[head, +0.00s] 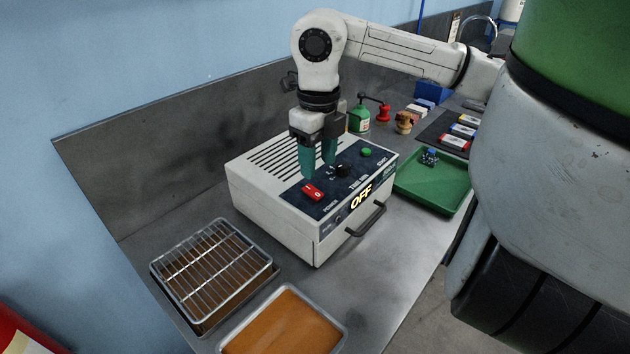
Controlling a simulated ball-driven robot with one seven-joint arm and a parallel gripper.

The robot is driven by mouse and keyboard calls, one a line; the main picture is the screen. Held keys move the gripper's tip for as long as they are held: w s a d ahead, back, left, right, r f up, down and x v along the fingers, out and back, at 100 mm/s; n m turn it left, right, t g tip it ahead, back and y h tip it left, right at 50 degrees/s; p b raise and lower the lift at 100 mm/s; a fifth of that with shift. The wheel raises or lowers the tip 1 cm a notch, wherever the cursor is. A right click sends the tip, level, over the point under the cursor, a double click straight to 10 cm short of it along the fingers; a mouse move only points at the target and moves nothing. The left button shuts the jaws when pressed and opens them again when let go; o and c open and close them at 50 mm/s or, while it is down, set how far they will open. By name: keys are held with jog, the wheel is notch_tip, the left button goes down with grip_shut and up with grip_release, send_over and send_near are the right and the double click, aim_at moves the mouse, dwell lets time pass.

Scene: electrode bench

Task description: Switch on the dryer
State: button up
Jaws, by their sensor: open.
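The dryer (272,223) is a pale box with top vents, standing on the metal bench.
A wire rack on a tray (211,270) and a tray with an orange-brown surface (284,325) lie at front left. A green tray (428,190) holding a small blue item is right of the dryer. A green bottle (359,119) and several small boxes stand behind. A grey backsplash (150,165) borders the bench.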

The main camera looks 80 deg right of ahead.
aim_at(318, 195)
notch_tip(318, 195, down, 7)
jog(key=shift+p, duration=0.6)
jog(key=shift+c, duration=0.2)
